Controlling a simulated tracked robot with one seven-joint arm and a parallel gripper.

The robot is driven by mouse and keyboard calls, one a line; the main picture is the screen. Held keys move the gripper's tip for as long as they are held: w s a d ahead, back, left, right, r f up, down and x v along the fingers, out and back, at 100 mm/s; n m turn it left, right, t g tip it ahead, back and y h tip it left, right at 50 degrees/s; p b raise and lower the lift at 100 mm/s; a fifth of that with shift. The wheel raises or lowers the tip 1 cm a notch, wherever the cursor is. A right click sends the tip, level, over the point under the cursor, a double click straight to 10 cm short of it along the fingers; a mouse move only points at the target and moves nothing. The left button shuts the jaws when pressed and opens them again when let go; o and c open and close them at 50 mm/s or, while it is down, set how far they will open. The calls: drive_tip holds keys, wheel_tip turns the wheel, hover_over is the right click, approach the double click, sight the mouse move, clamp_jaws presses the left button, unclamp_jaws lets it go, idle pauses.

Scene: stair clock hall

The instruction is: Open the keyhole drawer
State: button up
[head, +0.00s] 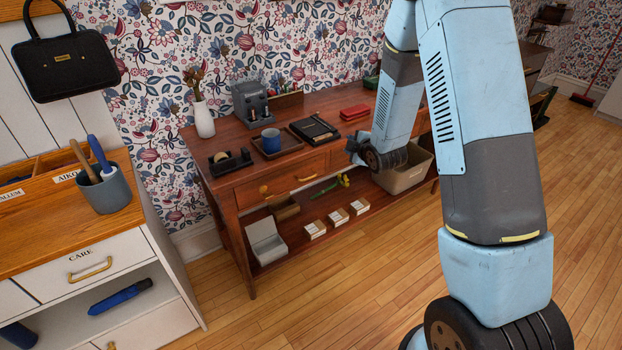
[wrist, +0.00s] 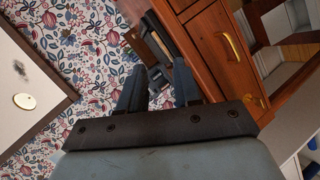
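The wooden desk (head: 232,180) stands against the flowered wall. Its front shows drawers with brass handles: a left drawer handle (head: 265,191) and a middle drawer handle (head: 306,178). I cannot make out a keyhole on either, and my arm hides the right part of the front. In the wrist view, the desk's drawer front is at the upper right, with one large brass handle (wrist: 233,50) and a smaller one (wrist: 259,102). My gripper (head: 352,152) is by the desk's front, right of the middle handle. In the wrist view my gripper (wrist: 158,80) is open and empty.
On the desktop are a blue mug (head: 271,139) on a tray, a tape dispenser (head: 230,161), a red case (head: 354,112) and a white vase (head: 203,119). The lower shelf holds small boxes and a bin (head: 405,171). A white cabinet (head: 90,265) stands left. Wooden floor is clear in front.

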wheel_tip(320, 180, down, 8)
drive_tip(key=a+n+y, duration=0.2)
drive_tip(key=a+n, duration=0.1)
drive_tip(key=n+y, duration=0.3)
drive_tip(key=n, duration=0.1)
approach(310, 178)
drive_tip(key=shift+t, duration=0.3)
drive_tip(key=x, duration=1.1)
drive_tip(key=shift+d+f, duration=0.15)
drive_tip(key=shift+f, duration=0.15)
clamp_jaws()
drive_tip(key=shift+s+d, duration=0.1)
